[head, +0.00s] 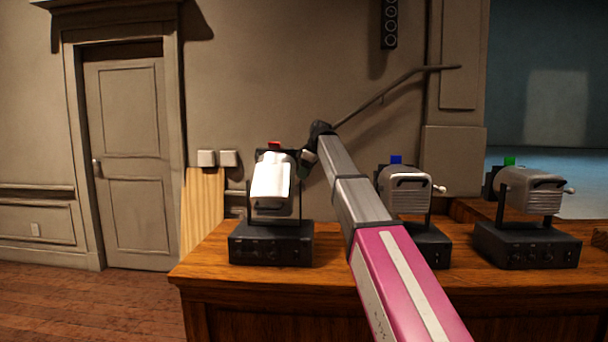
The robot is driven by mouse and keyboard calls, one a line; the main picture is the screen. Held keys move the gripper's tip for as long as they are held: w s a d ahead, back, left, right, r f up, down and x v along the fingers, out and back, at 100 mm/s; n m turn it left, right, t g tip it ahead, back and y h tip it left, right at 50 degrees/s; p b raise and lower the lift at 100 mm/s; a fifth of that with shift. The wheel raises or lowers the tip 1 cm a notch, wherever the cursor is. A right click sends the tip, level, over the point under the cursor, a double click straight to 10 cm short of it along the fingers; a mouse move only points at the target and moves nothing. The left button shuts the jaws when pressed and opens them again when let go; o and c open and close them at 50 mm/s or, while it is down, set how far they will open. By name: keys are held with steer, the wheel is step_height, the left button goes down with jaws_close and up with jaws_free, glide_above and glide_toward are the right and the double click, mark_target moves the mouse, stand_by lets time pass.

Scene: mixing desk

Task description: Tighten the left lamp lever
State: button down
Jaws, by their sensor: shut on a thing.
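The left lamp (271,180) stands on a black base box (270,247) at the left of the wooden desk. It has a bright white housing and a red piece on top. My gripper (305,160), small and dark at the end of my arm, is at the lamp's right side. It is shut on the left lamp lever, which the gripper hides. The fingertips are too small to make out clearly.
A middle lamp (404,190) with a blue top piece is partly behind my arm. A right lamp (530,192) with a green top piece stands further right. Both have pale-tipped levers on their right sides. The desk (215,268) has clear room at its left end.

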mark_target(300, 186)
steer(key=s+t, duration=0.1)
steer(key=t, duration=0.1)
steer(key=s+f+n+t, duration=0.1)
steer(key=s+t, duration=0.1)
steer(key=t, duration=0.1)
steer(key=s+f+t, duration=0.1)
steer(key=t, duration=0.2)
steer(key=shift+s+n, duration=0.15)
steer(key=shift+n, duration=0.25)
steer(key=t, duration=0.1)
steer(key=s+f+t, duration=0.1)
steer(key=t, duration=0.1)
steer(key=shift+f+n+y, duration=0.2)
steer(key=shift+n+y, duration=0.1)
steer(key=shift+n, duration=0.1)
steer(key=shift+s+f+n+t+y, duration=0.1)
steer(key=shift+f+n+t+y, duration=0.2)
steer(key=shift+t, duration=0.6)
steer(key=shift+s+f+n+t+y, duration=0.1)
steer(key=shift+f+n+t, duration=0.3)
steer(key=shift+t, duration=0.5)
steer(key=shift+f, duration=0.1)
steer(key=c, duration=1)
jaws_free()
steer(key=shift+w, duration=0.1)
steer(key=shift+o, duration=0.2)
